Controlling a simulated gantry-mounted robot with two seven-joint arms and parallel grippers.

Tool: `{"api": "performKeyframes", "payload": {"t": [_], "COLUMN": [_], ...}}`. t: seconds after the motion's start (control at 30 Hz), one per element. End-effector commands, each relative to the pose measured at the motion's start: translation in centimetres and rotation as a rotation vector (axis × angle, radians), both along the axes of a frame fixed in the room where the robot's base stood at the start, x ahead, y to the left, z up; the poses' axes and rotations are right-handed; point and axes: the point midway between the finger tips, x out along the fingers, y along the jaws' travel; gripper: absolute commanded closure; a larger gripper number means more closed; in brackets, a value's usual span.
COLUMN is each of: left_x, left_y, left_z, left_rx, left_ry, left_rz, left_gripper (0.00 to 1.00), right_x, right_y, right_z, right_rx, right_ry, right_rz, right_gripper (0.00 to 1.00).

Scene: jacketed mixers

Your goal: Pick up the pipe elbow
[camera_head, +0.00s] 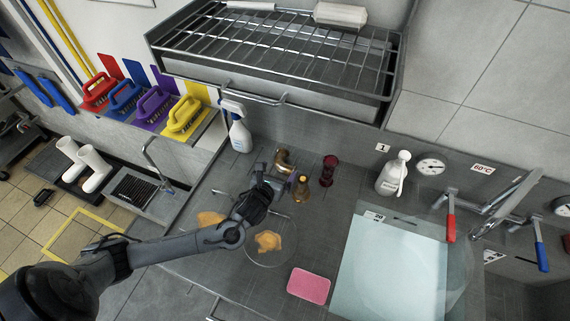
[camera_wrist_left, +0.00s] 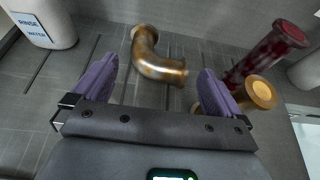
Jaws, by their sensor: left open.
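The pipe elbow (camera_head: 283,158) is a curved brass-coloured pipe with flanged ends, lying on the grey worktop below the wire rack. In the left wrist view the pipe elbow (camera_wrist_left: 153,58) lies ahead of and between the two purple fingers. My left gripper (camera_head: 272,179) is open and empty close to the elbow; its spread fingers also show in the left wrist view (camera_wrist_left: 157,82). I cannot tell its exact height over the worktop. My right gripper is not in view.
A brass fitting (camera_head: 302,188) and a dark red spool-shaped part (camera_head: 328,171) stand close right of the elbow. A spray bottle (camera_head: 240,136) stands left, a white bottle (camera_head: 393,174) right. A pink sponge (camera_head: 309,286) and a clear dish with orange residue (camera_head: 267,242) lie nearer.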

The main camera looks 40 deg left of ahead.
Motion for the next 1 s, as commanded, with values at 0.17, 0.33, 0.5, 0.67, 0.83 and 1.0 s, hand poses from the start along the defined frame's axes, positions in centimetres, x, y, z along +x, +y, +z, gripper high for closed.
{"api": "performKeyframes", "payload": {"t": [0.17, 0.33, 0.5, 0.67, 0.83, 1.0], "left_x": [1.5, 2.2, 4.1, 5.7, 6.3, 6.3], "left_y": [0.5, 0.7, 1.0, 1.5, 1.7, 1.7], "left_z": [-0.7, -1.0, -1.7, -2.4, -2.7, -2.7], "left_rx": [0.0, -0.003, -0.003, -0.002, -0.002, -0.002], "left_ry": [0.0, 0.0, 0.0, -0.001, 0.001, 0.001], "left_rz": [0.0, 0.002, 0.002, 0.001, -0.001, -0.001], "left_gripper": [0.0, 0.0, 0.0, 0.0, 0.0, 0.0], "right_x": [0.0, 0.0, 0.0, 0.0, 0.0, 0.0], "right_y": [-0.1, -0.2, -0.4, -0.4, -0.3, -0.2], "right_z": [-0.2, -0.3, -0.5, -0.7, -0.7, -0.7], "right_rx": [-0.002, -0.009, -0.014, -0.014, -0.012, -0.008], "right_ry": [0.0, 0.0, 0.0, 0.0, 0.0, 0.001], "right_rz": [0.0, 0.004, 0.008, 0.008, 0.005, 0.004], "right_gripper": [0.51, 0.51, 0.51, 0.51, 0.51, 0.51]}}
